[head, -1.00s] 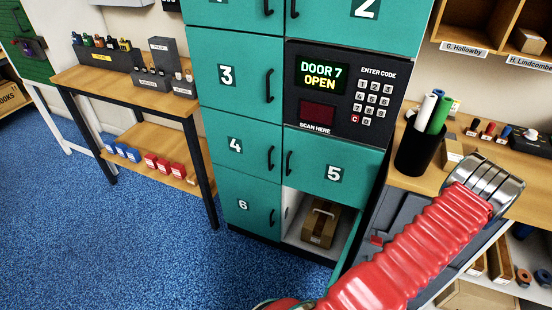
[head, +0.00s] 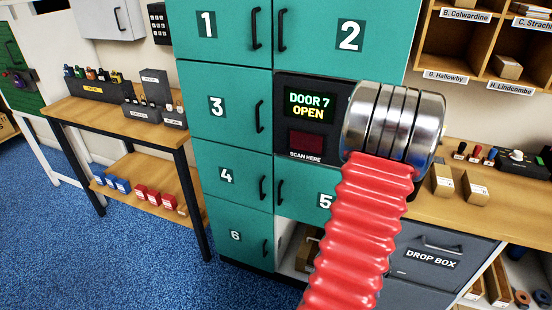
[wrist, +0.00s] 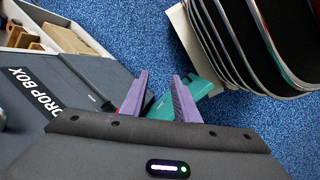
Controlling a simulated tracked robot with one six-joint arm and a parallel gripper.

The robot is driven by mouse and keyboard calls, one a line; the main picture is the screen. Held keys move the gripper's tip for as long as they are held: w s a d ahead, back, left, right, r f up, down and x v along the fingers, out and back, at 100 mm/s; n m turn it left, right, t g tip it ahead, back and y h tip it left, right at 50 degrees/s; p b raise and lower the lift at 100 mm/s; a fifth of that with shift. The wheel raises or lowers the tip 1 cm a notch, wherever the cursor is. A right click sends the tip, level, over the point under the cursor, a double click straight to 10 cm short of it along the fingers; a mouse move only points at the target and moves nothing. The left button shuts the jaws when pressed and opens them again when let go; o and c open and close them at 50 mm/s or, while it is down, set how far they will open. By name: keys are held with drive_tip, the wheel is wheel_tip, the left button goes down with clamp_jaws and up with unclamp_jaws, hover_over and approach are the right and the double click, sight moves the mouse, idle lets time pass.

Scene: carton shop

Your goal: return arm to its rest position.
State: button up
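My arm, with a red ribbed sleeve and a silver ringed joint, rises in front of the teal locker (head: 190,100) in the head view. It hides the keypad and part of door 5. My gripper (wrist: 160,82) shows only in the wrist view. Its two purple fingers are spread apart with nothing held between them. A teal panel (wrist: 182,103) shows behind and beyond the fingers; it looks like the open locker door. The locker screen (head: 310,106) reads "DOOR 7 OPEN". A brown parcel (head: 308,250) is partly visible in the open bottom compartment, mostly behind my arm.
A grey drop box (head: 440,262) stands right of the locker, under a wooden counter (head: 505,212) with small cartons. It also shows at left in the wrist view (wrist: 25,95). A wooden side table (head: 120,115) stands left. Blue carpet (head: 90,250) is open at front left.

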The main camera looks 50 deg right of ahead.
drive_tip(key=w+a+r+t+h, duration=0.1)
drive_tip(key=w+a+r, duration=0.6)
drive_tip(key=w+r, duration=0.25)
drive_tip(key=w+a+r+t+h, duration=0.1)
drive_tip(key=w+a+r+t, duration=0.1)
drive_tip(key=w+a+r, duration=0.6)
drive_tip(key=w+a+r+n+t+y, duration=0.1)
drive_tip(key=w+a+r+n+t, duration=0.2)
drive_tip(key=a+r, duration=0.5)
drive_tip(key=w+a+r+n+t, duration=0.3)
drive_tip(key=a+r, duration=0.4)
drive_tip(key=a, duration=0.7)
drive_tip(key=shift+w+r+n+y, duration=0.4)
drive_tip(key=shift+w+n, duration=0.4)
drive_tip(key=shift+w, duration=0.4)
